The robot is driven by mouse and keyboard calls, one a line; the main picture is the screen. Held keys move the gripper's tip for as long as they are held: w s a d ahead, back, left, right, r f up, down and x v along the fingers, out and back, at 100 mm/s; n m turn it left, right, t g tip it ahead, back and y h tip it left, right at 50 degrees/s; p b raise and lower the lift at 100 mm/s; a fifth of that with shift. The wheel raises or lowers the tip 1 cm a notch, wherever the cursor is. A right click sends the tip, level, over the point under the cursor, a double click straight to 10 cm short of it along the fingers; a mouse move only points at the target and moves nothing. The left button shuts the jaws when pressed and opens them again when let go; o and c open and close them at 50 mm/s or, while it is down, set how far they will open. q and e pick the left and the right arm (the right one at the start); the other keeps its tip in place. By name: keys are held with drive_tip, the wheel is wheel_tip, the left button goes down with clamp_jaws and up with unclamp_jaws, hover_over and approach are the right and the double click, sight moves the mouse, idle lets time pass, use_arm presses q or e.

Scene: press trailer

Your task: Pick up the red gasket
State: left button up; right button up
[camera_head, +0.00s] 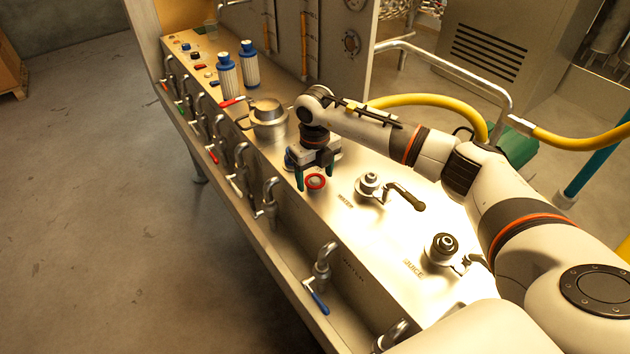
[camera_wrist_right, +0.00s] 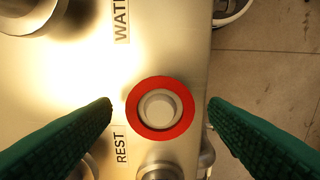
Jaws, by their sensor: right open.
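The red gasket (camera_head: 316,181) is a flat ring on the steel counter, just below my right gripper in the head view. In the right wrist view the red gasket (camera_wrist_right: 186,122) lies around a pale round knob (camera_wrist_right: 159,108). My right gripper (camera_head: 315,182) is open, with its green fingertips on either side of the ring. In the right wrist view the fingers of my right gripper (camera_wrist_right: 160,106) stand apart from the ring, left and right of it, with nothing between them touching. My left gripper is not in view.
A steel pot (camera_head: 268,118) stands left of my right gripper. Valve fittings (camera_head: 370,186) and (camera_head: 442,247) sit on the counter (camera_head: 365,262) to the right. Two blue-capped filters (camera_head: 250,65) stand behind. Several taps line the front edge.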

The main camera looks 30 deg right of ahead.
drive_tip(key=shift+c, duration=0.3)
drive_tip(key=c, duration=1)
